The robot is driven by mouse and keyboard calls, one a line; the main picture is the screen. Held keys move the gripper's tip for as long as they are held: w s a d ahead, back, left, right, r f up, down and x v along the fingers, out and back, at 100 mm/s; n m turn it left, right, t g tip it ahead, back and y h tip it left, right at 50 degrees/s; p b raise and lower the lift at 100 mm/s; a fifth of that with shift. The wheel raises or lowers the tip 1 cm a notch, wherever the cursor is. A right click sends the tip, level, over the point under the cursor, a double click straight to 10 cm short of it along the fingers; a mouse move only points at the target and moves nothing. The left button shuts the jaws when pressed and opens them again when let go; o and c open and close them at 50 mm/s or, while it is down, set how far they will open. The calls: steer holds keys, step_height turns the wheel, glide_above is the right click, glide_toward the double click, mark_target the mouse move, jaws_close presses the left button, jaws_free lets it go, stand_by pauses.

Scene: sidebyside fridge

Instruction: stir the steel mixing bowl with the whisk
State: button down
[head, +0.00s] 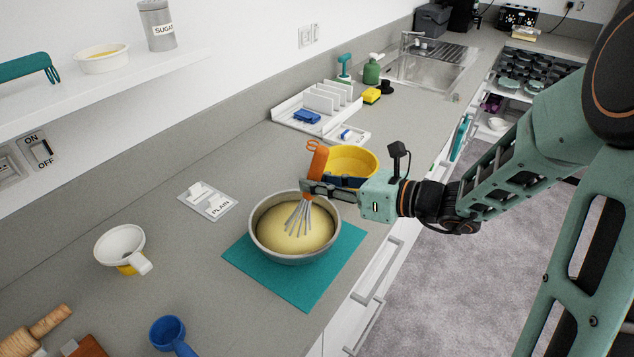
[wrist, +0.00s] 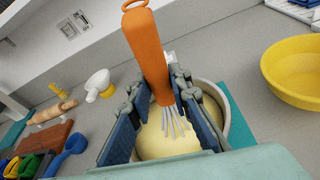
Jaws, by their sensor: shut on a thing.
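The steel mixing bowl (head: 257,238) stands on a teal mat (head: 307,290) on the counter and holds pale yellow batter (head: 290,240). My gripper (head: 312,187) is over the bowl, shut on the orange handle of the whisk (head: 318,160). The whisk is nearly upright, tilted a little, with its grey wires down in the bowl at the batter. In the wrist view the whisk (wrist: 146,50) stands between the two blue finger pads, with the batter (wrist: 165,145) below. How deep the wires reach is hard to tell.
A yellow bowl (head: 357,160) stands just behind my gripper. A white cup-like thing (head: 120,246), a blue scoop (head: 168,332) and a rolling pin (head: 40,328) lie to the left. A card marked PLAIN (head: 208,200) lies on bare counter. The dish rack (head: 318,108) is farther back.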

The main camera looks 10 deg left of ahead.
mark_target(324, 150)
steer(key=shift+w+d+r+p, duration=0.1)
steer(key=shift+d+r+p, duration=0.1)
steer(key=shift+r+p, duration=1.5)
steer(key=shift+w+d+r+p, duration=0.1)
steer(key=shift+d+r+p, duration=0.1)
steer(key=shift+r+p, duration=1.5)
steer(key=shift+r+b, duration=0.35)
steer(key=shift+r, duration=0.15)
step_height(324, 150, up, 5)
steer(key=p, duration=0.4)
steer(key=shift+f, duration=0.1)
